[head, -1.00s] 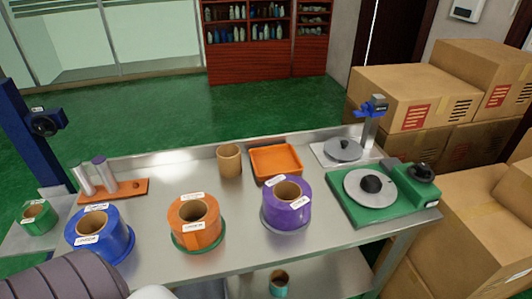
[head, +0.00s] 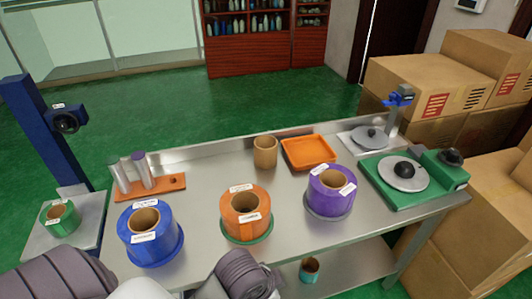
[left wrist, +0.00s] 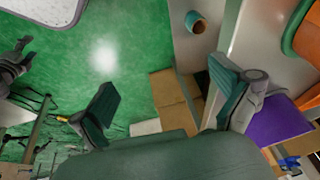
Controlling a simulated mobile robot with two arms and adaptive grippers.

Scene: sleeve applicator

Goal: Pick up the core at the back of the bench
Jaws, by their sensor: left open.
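The core (head: 265,152), a plain brown cardboard tube, stands upright at the back of the steel bench (head: 215,165), left of the orange tray (head: 309,152) and behind the orange roll. Nothing touches it. My left gripper (left wrist: 165,92) is open and empty in the left wrist view, its two dark green pads wide apart. The core cannot be made out in that view. The left gripper itself does not show in the head view; only grey arm parts show at the bottom edge.
Blue (head: 150,235), orange (head: 246,214) and purple (head: 330,192) rolls stand along the bench front. Two metallic posts on an orange base (head: 162,187) are at left. A green turntable unit (head: 412,180) is at right. A tube (head: 309,269) sits on the lower shelf.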

